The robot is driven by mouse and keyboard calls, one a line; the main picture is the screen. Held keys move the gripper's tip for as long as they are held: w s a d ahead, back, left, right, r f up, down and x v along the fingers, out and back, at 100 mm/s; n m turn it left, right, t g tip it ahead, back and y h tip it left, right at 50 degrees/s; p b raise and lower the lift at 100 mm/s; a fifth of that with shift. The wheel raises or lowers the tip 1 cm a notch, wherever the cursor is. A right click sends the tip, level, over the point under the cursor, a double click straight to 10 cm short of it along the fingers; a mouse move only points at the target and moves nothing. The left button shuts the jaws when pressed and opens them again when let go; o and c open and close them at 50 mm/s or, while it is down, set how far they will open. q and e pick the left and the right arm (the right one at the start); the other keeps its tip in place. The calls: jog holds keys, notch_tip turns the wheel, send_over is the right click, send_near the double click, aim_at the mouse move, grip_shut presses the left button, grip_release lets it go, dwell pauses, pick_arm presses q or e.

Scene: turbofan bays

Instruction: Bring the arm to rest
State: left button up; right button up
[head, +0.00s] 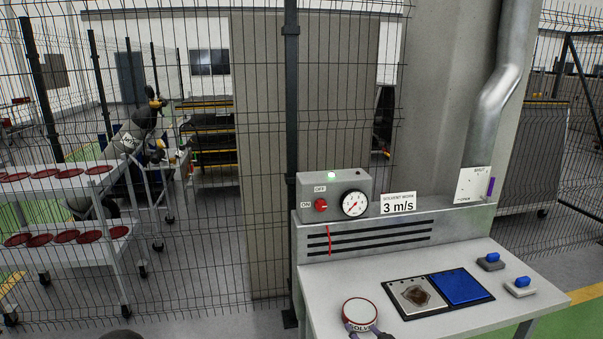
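A round can (360,311) with a red-rimmed pale lid and a partly hidden solvent label stands at the near edge of the grey bench. Dark finger-like parts, seemingly of my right gripper (363,331), show at the bottom edge against the near side of the can. The rest of that gripper is cut off, and I cannot tell whether it grips the can. A small dark rounded shape at the bottom edge on the left may be part of my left arm. My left gripper is not in view.
The bench (345,278) holds a tray with a stained metal plate (418,297) and a blue pad (461,287), and two blue-topped blocks (491,261). Behind stand a control box (333,193) with green lamp, red knob and gauge, and a 3 m/s sign (398,204). Mesh fencing lies beyond.

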jog(key=s+a+f+n+g, duration=0.1)
jog(key=s+f+g, duration=0.3)
jog(key=f, duration=1)
jog(key=s+a+f+n+g+p, duration=0.1)
jog(key=s+f+n+g, duration=0.1)
jog(key=s+f+g, duration=0.3)
jog(key=s+f, duration=0.4)
jog(key=f, duration=0.5)
jog(key=shift+a+p, duration=0.2)
jog(key=shift+p, duration=0.1)
jog(key=s+f+g, duration=0.1)
jog(key=s+f, duration=0.1)
jog(key=s, duration=0.1)
jog(key=s+a+f+n+g, duration=0.1)
jog(key=s+f, duration=0.2)
jog(key=s, duration=0.1)
jog(key=s+a+f+g, duration=0.1)
jog(key=s+f+g, duration=0.1)
jog(key=s, duration=0.1)
jog(key=shift+s+f+y+p, duration=0.2)
jog(key=shift+s+y+p, duration=0.1)
jog(key=shift+y, duration=0.1)
jog(key=shift+c, duration=0.3)
